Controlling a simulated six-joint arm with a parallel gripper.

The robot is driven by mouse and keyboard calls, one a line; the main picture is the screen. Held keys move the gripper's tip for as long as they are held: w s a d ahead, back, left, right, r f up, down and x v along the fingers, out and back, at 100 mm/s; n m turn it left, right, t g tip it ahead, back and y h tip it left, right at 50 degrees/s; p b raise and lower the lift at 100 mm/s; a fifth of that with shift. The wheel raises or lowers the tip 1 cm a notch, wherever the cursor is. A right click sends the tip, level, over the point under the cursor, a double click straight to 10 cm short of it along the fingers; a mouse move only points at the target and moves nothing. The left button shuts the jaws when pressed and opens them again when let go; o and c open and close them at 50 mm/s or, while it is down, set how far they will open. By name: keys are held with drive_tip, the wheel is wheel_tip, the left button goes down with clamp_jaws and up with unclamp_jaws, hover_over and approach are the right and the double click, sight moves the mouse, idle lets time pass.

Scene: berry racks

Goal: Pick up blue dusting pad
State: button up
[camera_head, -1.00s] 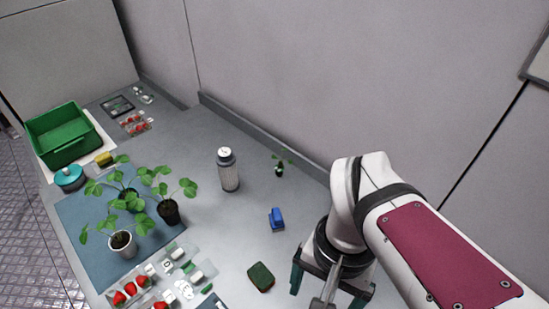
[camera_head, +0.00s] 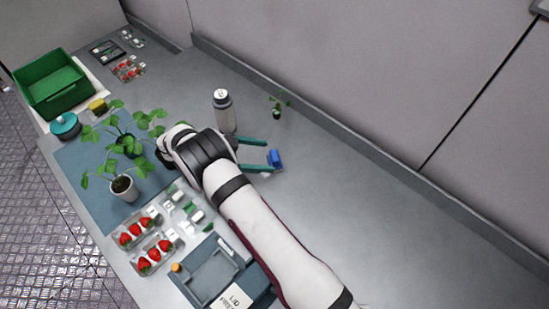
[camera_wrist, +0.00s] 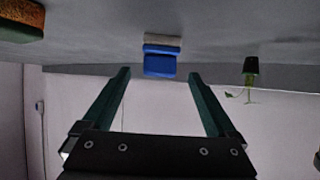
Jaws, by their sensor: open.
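The blue dusting pad (camera_head: 277,158) lies on the grey bench, right at the fingertips of my gripper (camera_head: 269,155). My gripper is low and open, with its two green fingers pointing right toward the pad. In the wrist view the pad (camera_wrist: 160,66) shows blue with a pale grey layer along one side. It sits centred between the fingertips (camera_wrist: 158,73), at or just beyond their ends, with a gap on each side. The fingers do not appear to touch it.
A grey-capped bottle (camera_head: 224,112) stands close beside the upper finger. A small potted seedling (camera_head: 277,108) is behind the pad. A brown-green sponge (camera_wrist: 20,20) shows in the wrist view. Potted plants (camera_head: 123,188) and strawberry packs (camera_head: 137,232) are left. The bench to the right is clear.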

sight(284, 164)
drive_tip(key=x, duration=0.7)
drive_tip(key=shift+d+f, duration=0.2)
drive_tip(key=shift+d, duration=0.05)
drive_tip(key=c, duration=1.4)
